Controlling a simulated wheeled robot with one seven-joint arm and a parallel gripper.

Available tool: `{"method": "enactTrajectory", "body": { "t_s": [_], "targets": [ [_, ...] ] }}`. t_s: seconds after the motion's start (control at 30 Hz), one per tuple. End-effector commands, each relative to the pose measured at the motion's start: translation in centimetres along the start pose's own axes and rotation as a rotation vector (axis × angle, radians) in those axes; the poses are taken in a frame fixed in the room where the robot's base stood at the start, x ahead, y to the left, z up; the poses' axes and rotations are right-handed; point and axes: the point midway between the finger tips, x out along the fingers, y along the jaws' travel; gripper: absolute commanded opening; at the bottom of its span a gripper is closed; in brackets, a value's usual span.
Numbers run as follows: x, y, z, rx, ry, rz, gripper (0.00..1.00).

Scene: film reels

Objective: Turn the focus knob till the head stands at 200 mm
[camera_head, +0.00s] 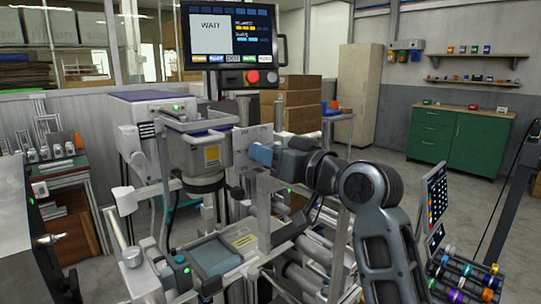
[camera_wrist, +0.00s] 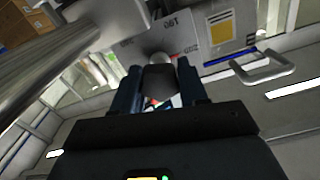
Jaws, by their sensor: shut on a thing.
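The grey head (camera_head: 190,145) with a yellow label hangs on the machine's frame in the head view, a dark round lens part (camera_head: 203,184) under it. My gripper (camera_head: 252,154) reaches in from the right to the head's right side. In the wrist view my gripper's blue fingers (camera_wrist: 157,80) are shut on a dark knob (camera_wrist: 158,84), in front of a grey lettered plate (camera_wrist: 175,42). The fingers hide the knob in the head view.
A screen (camera_head: 228,35) above the machine reads WAIT, with a red button (camera_head: 253,77) below it. A blue-grey pad (camera_head: 216,256) lies below the head. Rails and rollers (camera_head: 310,265) crowd the space under my arm. Green cabinets (camera_head: 458,135) stand far right, beyond open floor.

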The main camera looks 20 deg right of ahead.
Motion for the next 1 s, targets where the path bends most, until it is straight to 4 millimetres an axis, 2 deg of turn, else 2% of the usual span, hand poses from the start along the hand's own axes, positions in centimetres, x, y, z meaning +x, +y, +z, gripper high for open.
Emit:
{"method": "enactTrajectory", "body": {
  "t_s": [0.03,0.23,0.27,0.5,0.8,1.0],
  "targets": [
    [-0.1,-0.2,-1.0,-0.005,0.021,-0.003,0.12],
    [-0.1,-0.2,-1.0,-0.004,0.021,-0.003,0.12],
    [-0.1,-0.2,-1.1,-0.004,0.022,-0.003,0.45],
    [-0.1,-0.2,-0.7,-0.002,0.014,-0.002,0.68],
    [-0.3,-0.1,-0.3,0.0,0.008,-0.001,0.68],
    [-3.0,0.0,-0.2,0.0,0.009,0.001,0.68]
  ]
}}
